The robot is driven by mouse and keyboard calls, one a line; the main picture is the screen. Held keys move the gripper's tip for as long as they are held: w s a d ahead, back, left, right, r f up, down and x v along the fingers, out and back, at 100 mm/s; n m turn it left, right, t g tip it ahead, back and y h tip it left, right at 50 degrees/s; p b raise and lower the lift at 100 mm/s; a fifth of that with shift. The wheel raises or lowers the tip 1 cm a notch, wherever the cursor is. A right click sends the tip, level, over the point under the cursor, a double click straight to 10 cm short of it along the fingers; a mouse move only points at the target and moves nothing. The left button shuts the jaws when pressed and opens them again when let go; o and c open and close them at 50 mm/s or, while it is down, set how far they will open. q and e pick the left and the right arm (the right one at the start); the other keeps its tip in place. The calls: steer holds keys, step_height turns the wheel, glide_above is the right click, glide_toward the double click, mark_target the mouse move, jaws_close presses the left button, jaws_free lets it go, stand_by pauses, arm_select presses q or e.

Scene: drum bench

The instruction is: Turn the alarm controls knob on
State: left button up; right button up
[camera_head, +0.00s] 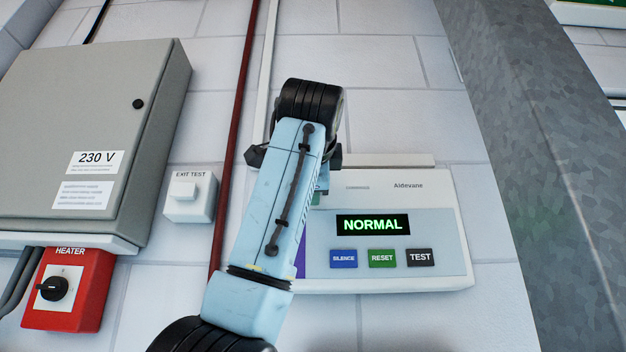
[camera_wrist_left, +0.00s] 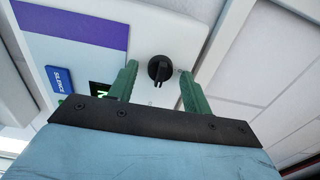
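The alarm controls panel (camera_head: 390,270) is a white box on the wall with a lit NORMAL display (camera_head: 372,224). Its black knob (camera_wrist_left: 159,68) shows in the left wrist view on the panel's white face; my arm hides it in the head view. The knob's ridge points toward my gripper's base in that view. My left gripper (camera_wrist_left: 158,71) is open, its green fingers on either side of the knob, with a visible gap on each side. Whether the tips reach down beside the knob is hard to tell. My right gripper is not in view.
The panel has SILENCE (camera_head: 343,258), RESET (camera_head: 382,258) and TEST (camera_head: 420,257) buttons. Left are a grey 230 V cabinet (camera_head: 80,110), a white EXIT TEST box (camera_head: 190,197) and a red HEATER switch box (camera_head: 85,270). A grey column (camera_head: 545,150) stands at right.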

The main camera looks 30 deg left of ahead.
arm_select(q)
steer(key=b+v, duration=0.4)
steer(key=v, duration=0.9)
steer(key=shift+s, duration=0.25)
